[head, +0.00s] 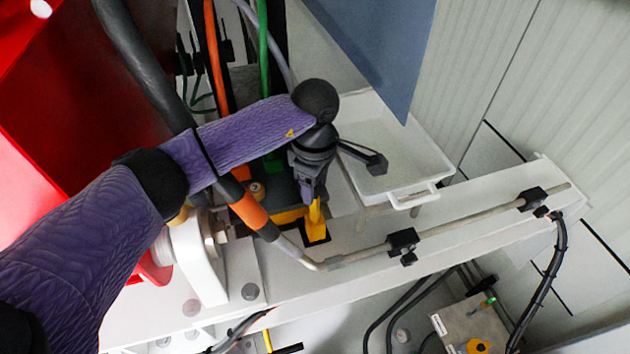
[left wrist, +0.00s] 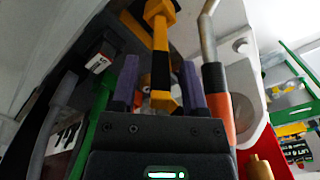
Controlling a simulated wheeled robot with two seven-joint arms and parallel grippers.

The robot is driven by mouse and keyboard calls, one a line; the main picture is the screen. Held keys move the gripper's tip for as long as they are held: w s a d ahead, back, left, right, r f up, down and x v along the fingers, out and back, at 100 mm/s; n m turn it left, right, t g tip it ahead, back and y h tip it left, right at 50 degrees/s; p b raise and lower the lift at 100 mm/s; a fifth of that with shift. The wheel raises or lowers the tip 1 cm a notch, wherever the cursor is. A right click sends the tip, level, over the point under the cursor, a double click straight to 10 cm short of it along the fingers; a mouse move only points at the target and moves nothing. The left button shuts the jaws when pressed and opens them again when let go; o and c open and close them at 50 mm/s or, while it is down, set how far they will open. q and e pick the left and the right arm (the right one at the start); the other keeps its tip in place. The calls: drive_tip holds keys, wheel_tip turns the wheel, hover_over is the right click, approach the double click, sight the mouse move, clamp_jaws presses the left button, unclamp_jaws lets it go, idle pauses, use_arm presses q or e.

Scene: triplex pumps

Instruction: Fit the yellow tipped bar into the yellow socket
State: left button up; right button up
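My left gripper (head: 314,195) points down over the pump deck in the head view. In the left wrist view its two purple fingers (left wrist: 159,82) stand apart, with a visible gap on each side of the yellow tipped bar (left wrist: 161,68). The bar has a black middle and yellow ends. Its far end meets a wider yellow piece (left wrist: 159,10), which may be the yellow socket. In the head view the yellow bar (head: 315,218) shows below the fingers, its lower end at a black-edged square on the deck. How deep it sits is unclear. My right gripper is not in view.
An orange-banded hose (head: 249,211) runs close to the left of the gripper. A grey rod (head: 455,227) in black clamps lies along the white beam. A white tray (head: 415,197) is at the right. A green bar (left wrist: 97,120) stands left in the wrist view.

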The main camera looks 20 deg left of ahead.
use_arm(q)
wheel_tip(320, 180, up, 2)
drive_tip(key=shift+r+p, duration=0.1)
drive_tip(key=shift+p, duration=0.95)
wheel_tip(320, 180, up, 11)
drive_tip(key=b, duration=0.2)
drive_tip(key=shift+b, duration=0.3)
